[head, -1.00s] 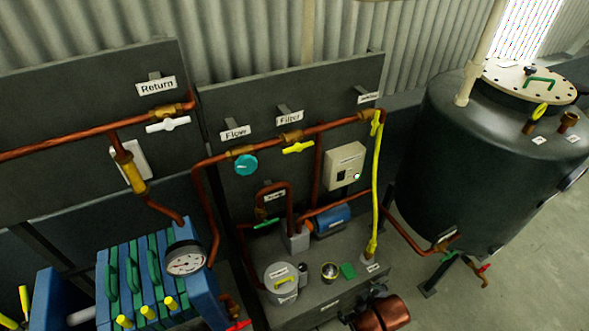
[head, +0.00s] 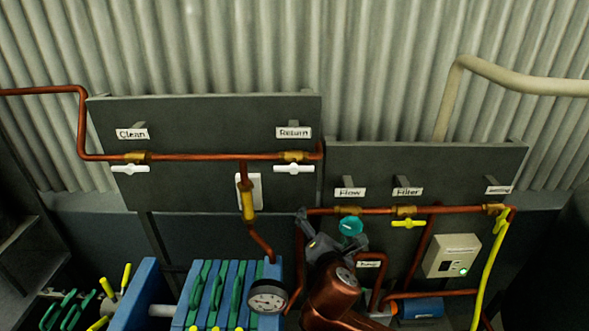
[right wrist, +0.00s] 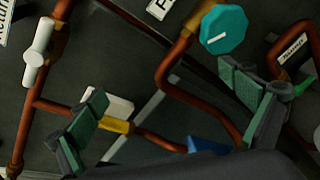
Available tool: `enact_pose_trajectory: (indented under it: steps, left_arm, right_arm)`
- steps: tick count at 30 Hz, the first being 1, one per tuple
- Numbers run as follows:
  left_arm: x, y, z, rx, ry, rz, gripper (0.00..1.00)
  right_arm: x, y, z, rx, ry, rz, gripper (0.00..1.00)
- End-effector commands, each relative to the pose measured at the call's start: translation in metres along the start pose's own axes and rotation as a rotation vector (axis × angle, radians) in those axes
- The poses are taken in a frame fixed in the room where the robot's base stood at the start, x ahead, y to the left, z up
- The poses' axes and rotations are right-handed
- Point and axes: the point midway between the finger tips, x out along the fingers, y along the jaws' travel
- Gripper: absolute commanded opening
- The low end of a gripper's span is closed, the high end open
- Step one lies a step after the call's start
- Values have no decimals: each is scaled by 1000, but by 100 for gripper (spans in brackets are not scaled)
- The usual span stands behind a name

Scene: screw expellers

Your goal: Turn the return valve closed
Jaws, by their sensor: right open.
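The return valve has a white bar handle (head: 293,168) that lies level under the "Return" label (head: 293,132) on the left panel in the head view. In the right wrist view its white handle (right wrist: 37,52) is at the upper left, lying along the copper pipe as that camera sees it. My right gripper (head: 333,229) is low in front of the gap between the two panels, below and right of the valve. In the right wrist view its green-padded fingers (right wrist: 168,108) are wide apart with nothing between them. My left gripper is not in view.
A white "Clean" valve handle (head: 130,169) is on the left. The teal flow knob (head: 351,226) is close to my right gripper. A yellow filter handle (head: 408,223) and control box (head: 452,256) are farther right. A pressure gauge (head: 268,296) and blue filter press (head: 225,290) stand below.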

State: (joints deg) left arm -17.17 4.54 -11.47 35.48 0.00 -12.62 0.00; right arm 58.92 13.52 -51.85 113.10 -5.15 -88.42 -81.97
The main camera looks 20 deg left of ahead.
Motion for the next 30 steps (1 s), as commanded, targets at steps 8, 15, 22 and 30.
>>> enact_pose_trajectory:
  steps: [8, 15, 22, 30]
  left_arm:
    - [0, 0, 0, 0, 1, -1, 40]
    - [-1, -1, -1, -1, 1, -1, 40]
    - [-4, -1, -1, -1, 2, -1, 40]
    - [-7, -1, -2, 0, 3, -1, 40]
  right_arm:
    - [-25, 119, 46, -533, -216, 93, 97]
    - [-30, 147, 57, -669, -281, 99, 97]
    - [1, 153, 65, -670, -281, 97, 97]
    - [34, 160, 72, -668, -280, 100, 97]
